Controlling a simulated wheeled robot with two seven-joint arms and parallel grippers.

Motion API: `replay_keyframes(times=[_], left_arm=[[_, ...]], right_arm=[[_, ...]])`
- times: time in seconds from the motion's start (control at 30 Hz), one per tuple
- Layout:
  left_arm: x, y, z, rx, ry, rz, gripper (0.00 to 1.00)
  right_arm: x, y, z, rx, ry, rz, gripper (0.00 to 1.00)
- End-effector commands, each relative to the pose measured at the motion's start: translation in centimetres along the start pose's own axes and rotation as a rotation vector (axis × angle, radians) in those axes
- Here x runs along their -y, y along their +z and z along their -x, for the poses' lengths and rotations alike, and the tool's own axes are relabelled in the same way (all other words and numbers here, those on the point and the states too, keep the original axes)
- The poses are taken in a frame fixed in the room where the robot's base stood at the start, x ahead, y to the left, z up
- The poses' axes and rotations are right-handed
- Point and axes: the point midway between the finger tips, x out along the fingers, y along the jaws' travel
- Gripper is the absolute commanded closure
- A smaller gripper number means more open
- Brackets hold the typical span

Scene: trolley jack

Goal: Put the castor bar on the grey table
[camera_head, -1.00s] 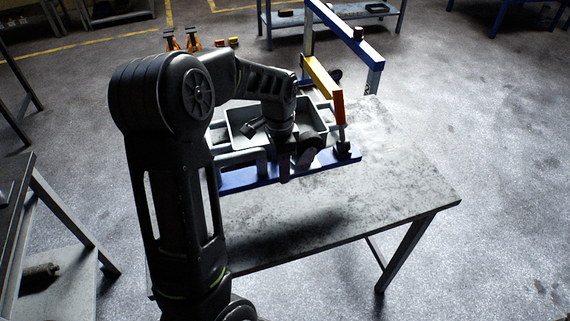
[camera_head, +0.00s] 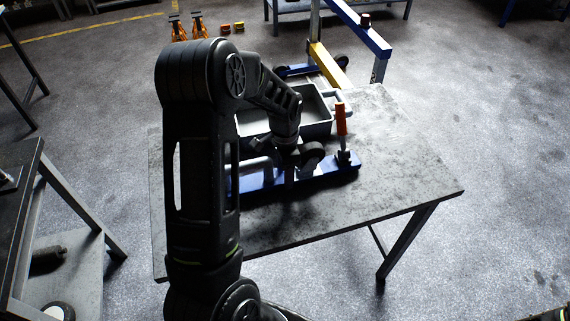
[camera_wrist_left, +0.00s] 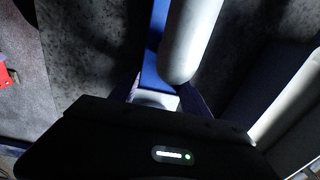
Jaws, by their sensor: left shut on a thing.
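The castor bar (camera_head: 338,166) appears as a long blue bar low over the grey table (camera_head: 400,160), with a dark wheel near my gripper. I cannot tell whether it touches the tabletop. My left gripper (camera_head: 290,172) points down at the bar's middle, partly hidden by my arm. In the left wrist view, the fingers (camera_wrist_left: 158,98) are shut on the blue bar (camera_wrist_left: 152,62), beside a pale rounded tube (camera_wrist_left: 188,40).
A grey tray (camera_head: 318,122) sits behind the bar. An orange-handled clamp (camera_head: 341,118) stands at its right end. The blue and yellow jack frame (camera_head: 330,66) stands behind the table. The table's right and front are clear.

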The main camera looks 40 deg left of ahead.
Motion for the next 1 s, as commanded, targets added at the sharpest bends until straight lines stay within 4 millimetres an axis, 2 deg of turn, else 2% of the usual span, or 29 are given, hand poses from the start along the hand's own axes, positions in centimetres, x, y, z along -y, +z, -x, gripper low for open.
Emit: replay_keyframes(times=[0.37,0.4,0.67,1.0], left_arm=[[0.13,-0.10,-0.63,-0.004,-0.004,0.001,1.00],[0.03,0.00,-0.84,-0.001,-0.001,0.001,0.45],[0.02,0.01,-0.79,-0.001,-0.001,0.001,0.24],[0.04,0.00,-0.47,-0.001,-0.001,0.001,0.24]], right_arm=[[0.02,0.02,0.11,0.001,0.001,0.000,0.64],[0.00,0.02,0.04,0.000,0.001,0.000,0.64],[0.02,0.02,0.08,0.000,0.000,0.000,0.64],[0.02,0.01,0.07,0.000,0.000,0.000,0.64]])
